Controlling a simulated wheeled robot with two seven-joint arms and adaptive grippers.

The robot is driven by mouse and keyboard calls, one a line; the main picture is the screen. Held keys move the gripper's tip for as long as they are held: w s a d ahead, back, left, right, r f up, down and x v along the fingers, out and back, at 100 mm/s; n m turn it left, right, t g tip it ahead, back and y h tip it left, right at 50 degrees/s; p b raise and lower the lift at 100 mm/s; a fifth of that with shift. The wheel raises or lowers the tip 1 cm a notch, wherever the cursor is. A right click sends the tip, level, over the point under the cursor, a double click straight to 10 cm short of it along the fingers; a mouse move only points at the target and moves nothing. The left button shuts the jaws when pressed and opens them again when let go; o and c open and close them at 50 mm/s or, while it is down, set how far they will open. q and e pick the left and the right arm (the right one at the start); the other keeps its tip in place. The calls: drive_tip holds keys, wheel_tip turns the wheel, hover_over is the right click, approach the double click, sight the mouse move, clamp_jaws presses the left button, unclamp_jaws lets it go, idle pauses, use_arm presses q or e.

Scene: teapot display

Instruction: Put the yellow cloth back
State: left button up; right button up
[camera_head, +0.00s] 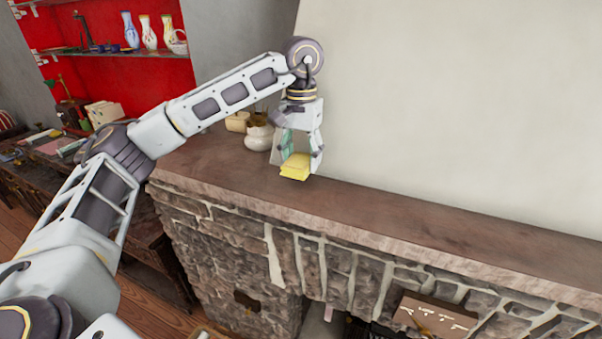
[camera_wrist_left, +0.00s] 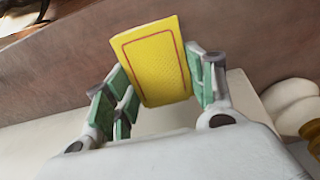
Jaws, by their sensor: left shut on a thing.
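The yellow cloth (camera_head: 295,167) is a small folded pad between the fingers of my left gripper (camera_head: 297,158), at the mantel shelf. In the left wrist view the cloth (camera_wrist_left: 152,62) shows a thin red border line, and the green-padded fingers of my left gripper (camera_wrist_left: 165,88) are shut on it from both sides. The cloth is at or just above the brown mantel top (camera_head: 400,208); I cannot tell whether it touches. My right gripper is not in view.
A white pot (camera_head: 259,137) and a cream box (camera_head: 237,121) stand on the mantel just left of my gripper. The pale wall (camera_head: 450,100) rises behind. The mantel to the right is clear. A red-backed shelf (camera_head: 95,60) holds vases at the far left.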

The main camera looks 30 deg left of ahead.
use_arm(q)
drive_tip(key=shift+f+p, duration=0.35)
drive_tip(key=shift+f, duration=2.1)
drive_tip(key=shift+f, duration=0.2)
drive_tip(key=o, duration=1)
drive_tip(key=shift+r, duration=0.25)
wheel_tip(320, 180, up, 7)
drive_tip(key=shift+r+b, duration=0.2)
drive_tip(key=shift+b, duration=0.4)
wheel_tip(320, 180, up, 4)
drive_tip(key=r+p, duration=0.1)
hover_over(301, 184)
drive_tip(key=shift+f, duration=0.25)
